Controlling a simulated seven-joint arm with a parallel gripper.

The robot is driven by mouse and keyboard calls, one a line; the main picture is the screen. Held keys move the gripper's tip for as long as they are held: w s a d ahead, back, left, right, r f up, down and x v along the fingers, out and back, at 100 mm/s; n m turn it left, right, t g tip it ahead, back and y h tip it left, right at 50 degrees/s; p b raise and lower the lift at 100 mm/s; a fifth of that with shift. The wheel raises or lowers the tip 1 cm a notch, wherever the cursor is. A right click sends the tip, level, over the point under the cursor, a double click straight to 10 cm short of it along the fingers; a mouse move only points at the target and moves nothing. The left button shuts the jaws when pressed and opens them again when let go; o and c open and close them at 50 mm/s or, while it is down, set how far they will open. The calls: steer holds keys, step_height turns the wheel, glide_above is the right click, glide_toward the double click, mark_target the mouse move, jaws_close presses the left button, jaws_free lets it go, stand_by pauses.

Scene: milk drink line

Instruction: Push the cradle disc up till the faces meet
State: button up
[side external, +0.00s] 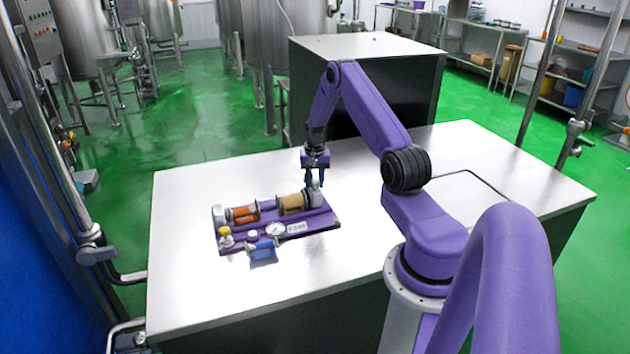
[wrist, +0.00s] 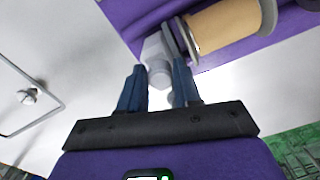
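A purple base plate (side external: 318,222) on the table carries a tan cylinder (side external: 291,204) and an orange-red part (side external: 243,214) in one row. At the row's right end is a light grey end piece (side external: 314,196). In the wrist view, grey discs (wrist: 188,38) sit between the tan cylinder (wrist: 222,24) and the pale end piece (wrist: 158,72). I cannot tell which disc is the cradle disc or whether faces touch. My gripper (side external: 315,184) points down at this right end. In the wrist view, its dark blue fingers (wrist: 159,66) are apart, with the end piece showing between them.
A round gauge (side external: 275,230), a blue block (side external: 263,252) and a yellow-capped fitting (side external: 225,236) sit along the plate's front. The white table (side external: 215,300) is bare around it. A large dark cabinet (side external: 365,85) stands behind.

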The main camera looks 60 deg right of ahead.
mark_target(293, 196)
jaws_close()
steer(key=w+a, duration=0.5)
steer(key=shift+w+a, duration=0.4)
steer(key=o, duration=0.5)
jaws_free()
steer(key=shift+o, duration=0.2)
step_height(293, 196, up, 18)
steer(key=shift+f, duration=0.25)
